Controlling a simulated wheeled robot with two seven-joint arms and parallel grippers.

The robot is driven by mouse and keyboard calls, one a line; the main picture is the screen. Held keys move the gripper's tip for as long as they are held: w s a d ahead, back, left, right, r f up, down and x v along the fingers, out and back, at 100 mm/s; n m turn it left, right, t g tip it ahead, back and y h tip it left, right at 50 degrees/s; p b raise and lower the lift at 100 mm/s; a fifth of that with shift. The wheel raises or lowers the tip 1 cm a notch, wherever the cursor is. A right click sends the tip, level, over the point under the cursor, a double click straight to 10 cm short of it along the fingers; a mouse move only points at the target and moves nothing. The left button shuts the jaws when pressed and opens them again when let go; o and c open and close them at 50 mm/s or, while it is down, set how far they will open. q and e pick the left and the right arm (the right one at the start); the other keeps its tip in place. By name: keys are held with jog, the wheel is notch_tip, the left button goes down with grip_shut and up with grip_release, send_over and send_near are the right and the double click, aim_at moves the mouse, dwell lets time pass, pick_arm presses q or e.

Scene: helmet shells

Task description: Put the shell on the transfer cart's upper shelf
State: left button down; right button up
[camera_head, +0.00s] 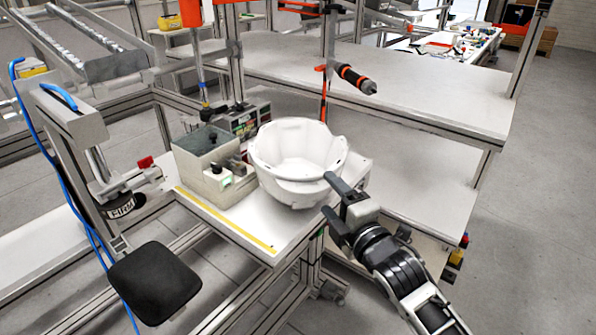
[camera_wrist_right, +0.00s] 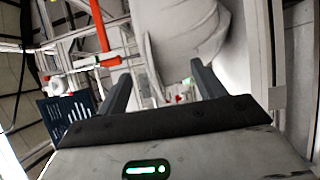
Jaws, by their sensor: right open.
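The white helmet shell (camera_head: 295,158) sits open side up on a small workstation table (camera_head: 245,235) in the head view. My right gripper (camera_head: 328,194) is open beside the shell's lower right side, with its fingers near the rim. I cannot tell from the head view whether a finger touches it. In the right wrist view the two fingers of the right gripper (camera_wrist_right: 160,80) stand apart, and a large pale curved surface, probably the shell (camera_wrist_right: 180,35), shows beyond them. My left gripper is not in view. I cannot tell which structure is the transfer cart.
A grey box device (camera_head: 212,160) stands left of the shell. A two-level white bench (camera_head: 420,95) extends behind and to the right. A hanging screwdriver (camera_head: 355,78) is above it. A black stool seat (camera_head: 155,283) is at the front left. Open floor lies at the right.

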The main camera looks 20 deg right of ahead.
aim_at(325, 188)
jog(key=shift+w+a, duration=0.2)
jog(key=shift+w, duration=0.55)
jog(key=shift+w+a, duration=0.15)
jog(key=shift+w, duration=0.6)
jog(key=shift+f, duration=0.1)
grip_shut()
